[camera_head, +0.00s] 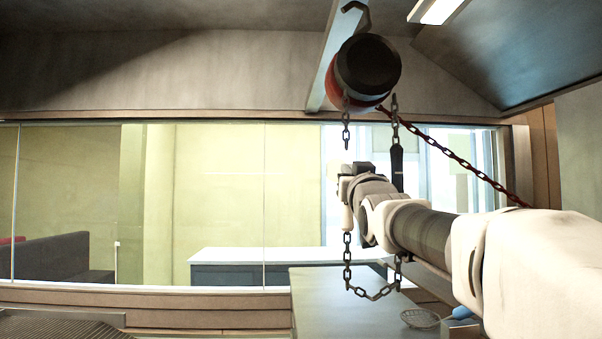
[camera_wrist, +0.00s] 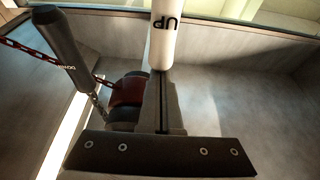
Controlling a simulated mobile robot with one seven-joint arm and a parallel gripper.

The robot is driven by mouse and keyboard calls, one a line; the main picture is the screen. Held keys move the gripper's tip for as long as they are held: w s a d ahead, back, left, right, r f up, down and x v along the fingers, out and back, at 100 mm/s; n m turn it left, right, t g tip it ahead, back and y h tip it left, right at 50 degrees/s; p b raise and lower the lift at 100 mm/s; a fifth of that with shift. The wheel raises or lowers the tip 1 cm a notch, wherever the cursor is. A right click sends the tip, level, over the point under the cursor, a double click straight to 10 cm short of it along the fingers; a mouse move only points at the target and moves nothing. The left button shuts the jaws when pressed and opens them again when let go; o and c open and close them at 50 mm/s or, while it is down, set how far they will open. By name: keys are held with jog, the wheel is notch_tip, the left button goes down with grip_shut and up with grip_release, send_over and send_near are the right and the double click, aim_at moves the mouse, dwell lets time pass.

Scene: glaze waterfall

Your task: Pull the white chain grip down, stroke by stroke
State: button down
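The white chain grip (camera_wrist: 162,35) shows in the wrist view, marked "UP", with the lettering upside down. Its near end meets the tips of my gripper (camera_wrist: 161,80), whose dark fingers are close together. My gripper looks shut on it, though the contact is partly hidden. In the head view my gripper (camera_head: 352,178) is below the hoist, and the white grip (camera_head: 347,217) shows beneath it. The dark "DOWN" grip (camera_head: 397,168) hangs to the right, apart from my gripper. It also shows at upper left in the wrist view (camera_wrist: 62,52).
The dark and red hoist (camera_head: 366,70) hangs from a beam above. A chain loop (camera_head: 372,295) hangs below the grips, over a grey counter (camera_head: 340,310). A red chain (camera_head: 450,153) slants down to the right. Glass panes (camera_head: 220,200) stand behind.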

aim_at(348, 220)
jog(key=f+b, duration=0.6)
jog(key=f, duration=0.1)
jog(key=f+b, duration=0.2)
jog(key=f, duration=0.2)
jog(key=shift+w+f+b, duration=0.15)
jog(key=shift+w+b, duration=0.2)
jog(key=shift+b, duration=0.05)
jog(key=shift+s+r+p, duration=0.1)
jog(key=shift+r+p, duration=0.2)
jog(key=shift+r, duration=0.25)
jog(key=s, duration=1)
jog(key=shift+r+b, duration=0.4)
